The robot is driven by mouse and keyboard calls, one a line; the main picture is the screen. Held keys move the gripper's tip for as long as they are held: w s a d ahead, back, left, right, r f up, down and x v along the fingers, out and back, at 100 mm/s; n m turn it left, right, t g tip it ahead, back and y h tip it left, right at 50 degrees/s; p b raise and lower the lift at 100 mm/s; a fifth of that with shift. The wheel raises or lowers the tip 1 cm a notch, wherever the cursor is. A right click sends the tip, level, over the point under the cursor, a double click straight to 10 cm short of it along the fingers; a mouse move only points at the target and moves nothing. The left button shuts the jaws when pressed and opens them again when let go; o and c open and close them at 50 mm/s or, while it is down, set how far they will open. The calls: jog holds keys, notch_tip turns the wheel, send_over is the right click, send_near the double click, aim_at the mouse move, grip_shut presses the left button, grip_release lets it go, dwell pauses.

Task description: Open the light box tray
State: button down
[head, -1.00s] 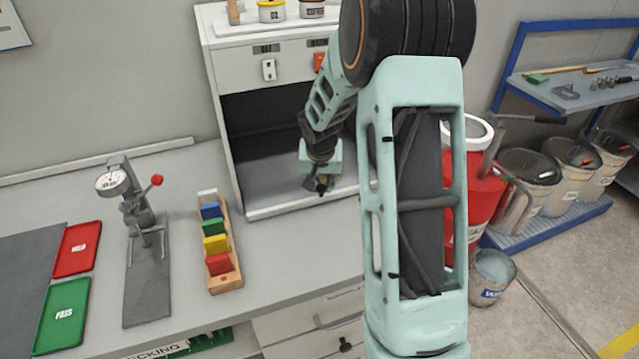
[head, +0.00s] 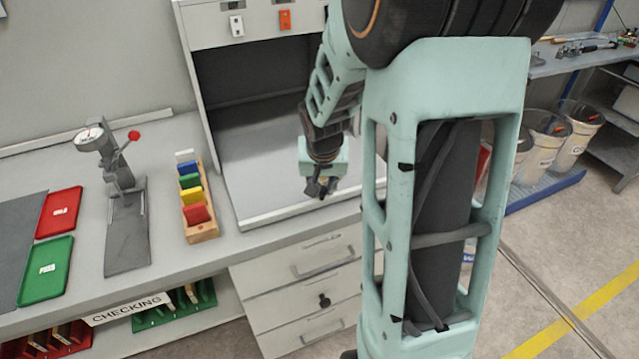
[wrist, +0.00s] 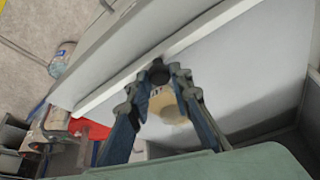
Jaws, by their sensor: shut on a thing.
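The light box (head: 196,55) is a tall white cabinet with a dark, open interior at the back of the bench. Its pale tray (head: 262,170) lies flat at the bottom, with a white front lip. My gripper (head: 321,190) is at the right part of that lip, partly behind my arm. In the wrist view, my gripper (wrist: 160,78) is closed around a small dark knob (wrist: 158,73) at the tray's white edge. The fingers hide much of the knob. I cannot tell how far the tray is pulled out.
A dial gauge stand (head: 122,210), a wooden rack (head: 204,232) of coloured cards, and red (head: 60,208) and green (head: 44,270) trays stand on the left bench. Drawers (head: 290,292) with a dark knob are below the bench. Open floor (head: 560,270) lies at right.

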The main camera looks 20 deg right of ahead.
jog(key=shift+s, duration=0.15)
jog(key=c, duration=1.8)
grip_release()
jog(key=shift+o, duration=0.2)
jog(key=shift+r, duration=0.1)
jog(key=v, duration=0.7)
jog(key=shift+r, duration=0.15)
jog(key=shift+s, duration=0.1)
